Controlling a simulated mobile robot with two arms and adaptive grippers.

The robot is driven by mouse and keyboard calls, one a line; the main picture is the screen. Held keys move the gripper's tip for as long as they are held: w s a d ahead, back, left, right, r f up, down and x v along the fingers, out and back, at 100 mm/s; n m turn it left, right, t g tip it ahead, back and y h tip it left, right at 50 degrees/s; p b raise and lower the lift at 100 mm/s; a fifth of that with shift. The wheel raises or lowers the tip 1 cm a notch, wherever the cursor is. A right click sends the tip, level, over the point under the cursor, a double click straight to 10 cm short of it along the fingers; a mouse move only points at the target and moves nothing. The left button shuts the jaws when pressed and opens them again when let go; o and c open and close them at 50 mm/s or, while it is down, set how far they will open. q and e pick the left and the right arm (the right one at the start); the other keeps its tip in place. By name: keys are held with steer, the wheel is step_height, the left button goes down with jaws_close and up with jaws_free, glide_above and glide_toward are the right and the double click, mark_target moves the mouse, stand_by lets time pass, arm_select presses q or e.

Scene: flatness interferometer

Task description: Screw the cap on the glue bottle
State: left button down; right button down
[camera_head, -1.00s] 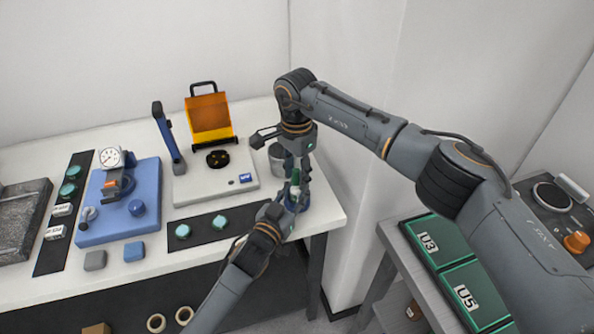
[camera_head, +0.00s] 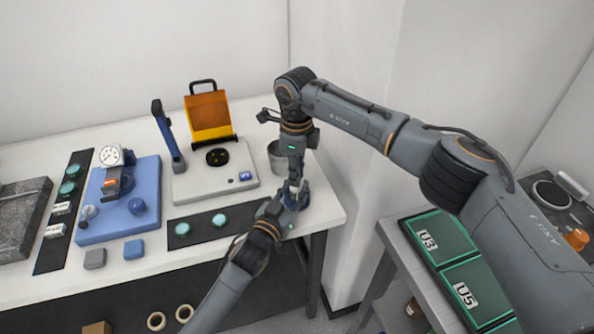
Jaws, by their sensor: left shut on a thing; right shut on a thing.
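My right gripper (camera_head: 296,188) comes down from above near the table's right front corner. It is shut on the cap, which its fingers hide at this moment. My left gripper (camera_head: 279,203) comes in from the front left and is shut on the glue bottle directly below the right gripper. The fingers cover nearly all of the bottle. Whether cap and bottle touch is hidden.
A grey metal cup (camera_head: 277,158) stands just behind the grippers. A white instrument with an open orange lid (camera_head: 209,113) stands to the left. A black mat (camera_head: 203,221) with two teal discs lies in front. A blue gauge stand (camera_head: 92,221) is farther left.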

arm_select(q)
steer(key=shift+s+f, duration=0.15)
steer(key=shift+f, duration=0.15)
arm_select(e)
steer(key=m, duration=0.5)
steer(key=shift+w+m, duration=0.1)
steer(key=shift+m, duration=0.3)
steer(key=m, duration=0.3)
steer(key=shift+m, duration=0.3)
steer(key=m, duration=0.3)
steer(key=shift+r+m, duration=0.1)
steer(key=shift+m, duration=0.3)
steer(key=m, duration=0.4)
steer(key=shift+m, duration=0.4)
steer(key=c, duration=1.1)
jaws_free()
steer(key=shift+c, duration=0.2)
step_height(320, 180, up, 12)
